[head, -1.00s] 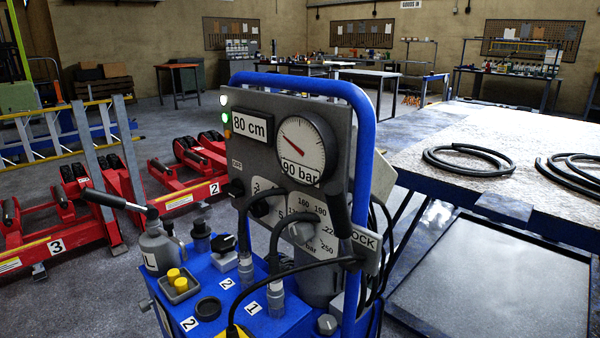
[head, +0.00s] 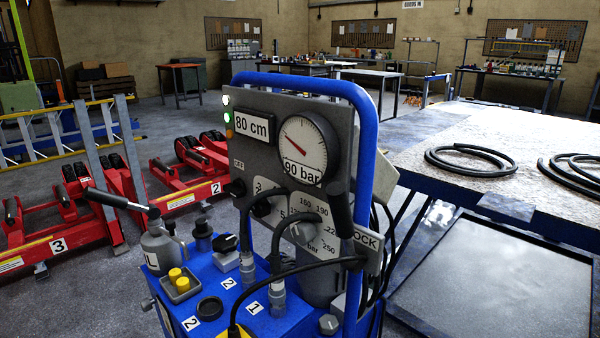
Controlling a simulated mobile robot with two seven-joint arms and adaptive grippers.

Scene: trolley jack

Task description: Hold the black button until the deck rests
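A blue control cart with a grey panel (head: 300,108) stands in the middle of the head view. Its display (head: 252,126) reads 80 cm, and the dial gauge (head: 300,147) is marked 90 bar. A round black button or cap (head: 209,308) sits on the cart's blue top; I cannot tell which. A raised deck (head: 430,206) with a pale speckled top and blue edge is at right. It stands high above a flat dark platform (head: 490,285). Neither gripper is in view.
Black hoses (head: 470,163) lie coiled on the deck. More hoses and a blue tube frame (head: 365,110) rise from the cart. A bottle with a long black-handled lever (head: 158,240) stands at the cart's left.

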